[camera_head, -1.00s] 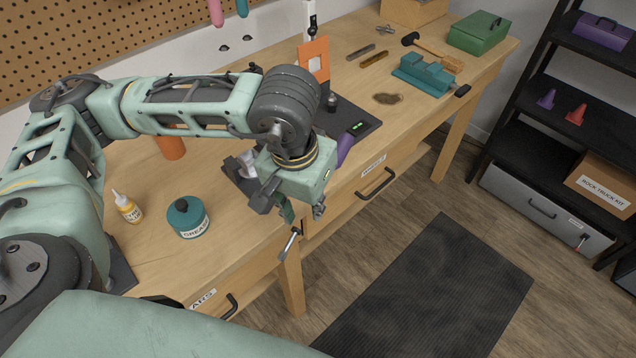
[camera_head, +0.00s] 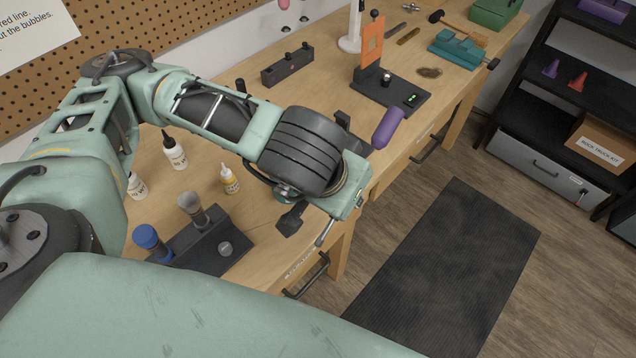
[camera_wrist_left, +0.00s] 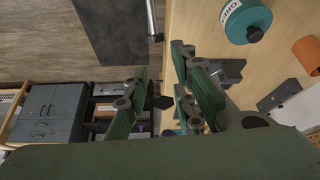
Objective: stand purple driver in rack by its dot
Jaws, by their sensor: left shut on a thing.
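My left gripper (camera_wrist_left: 165,95) is shut on the purple driver (camera_head: 388,127). The driver is tilted and held near the bench's front edge. In the head view the fingers are mostly hidden by the wrist. A long dark block (camera_head: 288,70) with small round spots on top, perhaps the rack, lies at the back of the bench, apart from the driver. I cannot make out its dot colours. My right gripper is not in view.
A dark base with an orange plate (camera_head: 371,40) stands beyond the handle. Small bottles (camera_head: 174,152) and a dark stand (camera_head: 187,262) holding blue and grey tools are at left. A teal grease tub (camera_wrist_left: 246,20) shows in the wrist view. Bench behind the arm is partly clear.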

